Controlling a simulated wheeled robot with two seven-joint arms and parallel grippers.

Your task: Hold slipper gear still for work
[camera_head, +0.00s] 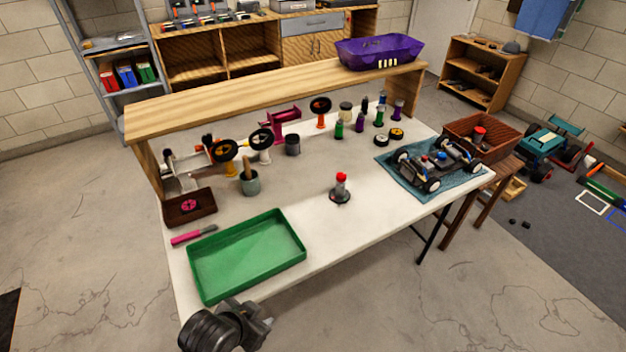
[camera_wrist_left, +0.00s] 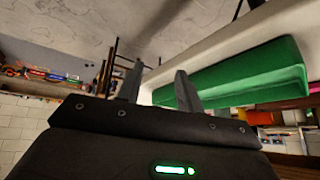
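A pink gear-like disc (camera_head: 189,205) lies on a dark brown block or tray (camera_head: 204,212) at the left of the white table (camera_head: 290,208). A small stand with a red top (camera_head: 341,188) stands upright near the table's middle. I cannot tell for sure which part is the slipper gear. My left gripper (camera_head: 262,322) is at the table's front left corner, just in front of the green tray and apart from both parts. In the left wrist view its two fingers (camera_wrist_left: 158,82) are spread with nothing between them. My right gripper is not in view.
An empty green tray (camera_head: 248,254) lies at the front left; it also shows in the left wrist view (camera_wrist_left: 240,78). A car chassis (camera_head: 437,166) sits on a blue mat at right. Several bottles and wheels line the back. The front middle is clear.

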